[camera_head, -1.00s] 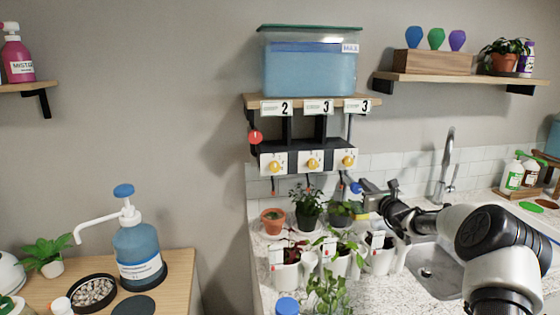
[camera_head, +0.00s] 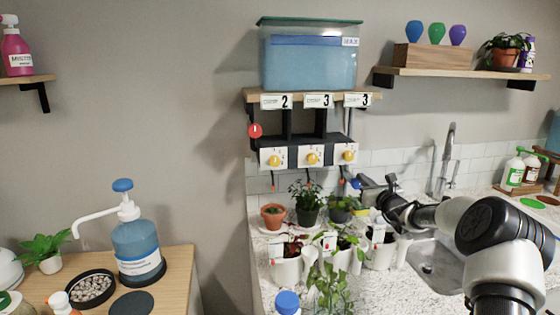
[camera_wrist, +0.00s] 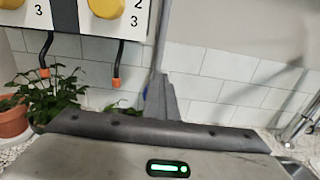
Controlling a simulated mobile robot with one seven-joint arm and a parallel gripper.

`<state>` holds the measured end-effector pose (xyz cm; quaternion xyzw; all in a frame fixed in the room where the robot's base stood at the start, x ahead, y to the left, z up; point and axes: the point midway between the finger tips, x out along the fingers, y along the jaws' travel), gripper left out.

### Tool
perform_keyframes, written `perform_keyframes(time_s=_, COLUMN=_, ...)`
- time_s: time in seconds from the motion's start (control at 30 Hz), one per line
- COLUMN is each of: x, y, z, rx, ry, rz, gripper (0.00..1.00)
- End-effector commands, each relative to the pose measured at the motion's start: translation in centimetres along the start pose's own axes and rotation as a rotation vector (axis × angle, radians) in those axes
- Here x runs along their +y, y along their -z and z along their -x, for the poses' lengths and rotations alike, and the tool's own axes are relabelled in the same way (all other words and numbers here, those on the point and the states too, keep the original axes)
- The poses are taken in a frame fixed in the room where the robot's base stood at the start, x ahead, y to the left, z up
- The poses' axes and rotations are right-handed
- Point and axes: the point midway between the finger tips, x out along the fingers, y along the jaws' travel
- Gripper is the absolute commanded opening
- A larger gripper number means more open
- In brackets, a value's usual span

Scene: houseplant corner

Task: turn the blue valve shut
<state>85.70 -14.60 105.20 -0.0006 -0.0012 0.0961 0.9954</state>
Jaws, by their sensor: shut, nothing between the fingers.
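A small blue piece, likely the blue valve (camera_head: 356,183), shows below the right end of the dial panel, at my gripper's tip. Most of it is hidden. In the wrist view, a bit of blue (camera_wrist: 142,100) shows just left of my gripper's finger. My gripper (camera_head: 366,182) is shut and empty, reaching left from the sink side above the potted plants. In the wrist view, its fingers (camera_wrist: 161,98) point up toward the tiled wall. I cannot tell whether they touch the blue piece, or how far the valve is turned.
A panel with yellow dials (camera_head: 312,158) hangs under a shelf holding a blue water tank (camera_head: 310,65). Thin tubes with orange tips (camera_wrist: 116,81) hang below it. Potted plants (camera_head: 306,204) and white pots (camera_head: 287,268) crowd the counter below. The sink (camera_head: 432,262) is at right.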

Motion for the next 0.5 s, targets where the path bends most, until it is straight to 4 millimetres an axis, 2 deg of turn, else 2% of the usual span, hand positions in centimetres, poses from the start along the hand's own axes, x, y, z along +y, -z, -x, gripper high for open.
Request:
perform_keyframes(time_s=0.03, x=0.23, y=0.84, z=0.04, rx=0.012, ry=-0.002, rz=-0.002, gripper=0.00)
perform_keyframes(time_s=0.5, x=0.90, y=0.89, z=0.05, rx=0.013, ry=-0.001, rz=-0.003, gripper=0.00)
